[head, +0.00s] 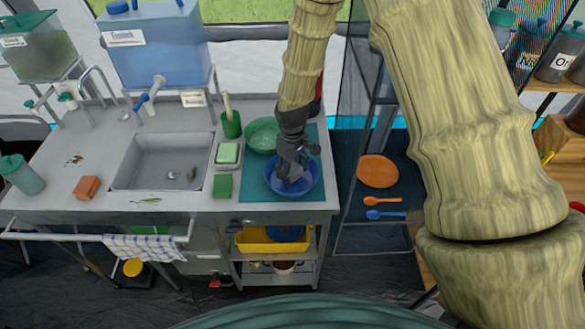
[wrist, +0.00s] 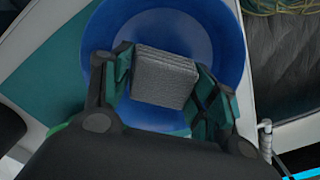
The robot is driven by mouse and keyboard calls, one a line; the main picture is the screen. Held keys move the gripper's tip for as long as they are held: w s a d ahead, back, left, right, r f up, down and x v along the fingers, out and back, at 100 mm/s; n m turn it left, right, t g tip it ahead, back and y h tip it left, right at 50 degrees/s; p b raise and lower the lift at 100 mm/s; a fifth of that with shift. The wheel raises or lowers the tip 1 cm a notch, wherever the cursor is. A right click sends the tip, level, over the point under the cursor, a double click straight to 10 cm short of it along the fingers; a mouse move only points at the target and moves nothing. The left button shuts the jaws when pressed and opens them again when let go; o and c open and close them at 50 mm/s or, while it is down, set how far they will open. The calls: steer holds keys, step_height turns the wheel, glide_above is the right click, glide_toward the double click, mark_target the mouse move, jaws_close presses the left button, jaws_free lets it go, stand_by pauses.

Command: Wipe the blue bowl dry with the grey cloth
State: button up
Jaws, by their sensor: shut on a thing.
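The blue bowl (head: 310,183) sits on a teal mat (head: 254,188) at the right end of the sink counter. In the wrist view the bowl (wrist: 218,28) fills the upper middle, open side up. My gripper (head: 290,168) is over the bowl, pointing down into it. In the wrist view my gripper (wrist: 160,85) is shut on the grey cloth (wrist: 163,75), a folded block between its two fingers. The cloth is over or in the bowl; I cannot tell whether it touches the inner surface. In the head view my gripper hides the cloth.
A green bowl (head: 262,134) stands just behind the blue bowl. A green sponge (head: 222,186), a soap dish (head: 228,155) and a brush pot (head: 231,124) are to the left, beside the sink (head: 165,162). A rack with an orange plate (head: 378,171) stands right of the counter.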

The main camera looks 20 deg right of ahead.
steer(key=shift+f+b, duration=0.45)
steer(key=shift+f, duration=0.55)
stand_by(0.5)
steer(key=shift+w+a+p, duration=0.2)
steer(key=shift+w+a, duration=0.05)
steer(key=shift+a, duration=0.65)
steer(key=shift+w+a+p, duration=0.2)
steer(key=shift+a, duration=0.65)
steer(key=shift+d, duration=0.15)
steer(key=shift+s+d+r+p, duration=0.1)
steer(key=shift+s+d+p, duration=0.15)
steer(key=shift+d, duration=0.55)
steer(key=shift+s+d+p, duration=0.1)
steer(key=shift+s+d, duration=0.1)
steer(key=shift+d, duration=0.6)
steer(key=shift+r+p, duration=2)
steer(key=shift+r, duration=1)
steer(key=shift+r+p, duration=0.95)
steer(key=shift+r, duration=0.6)
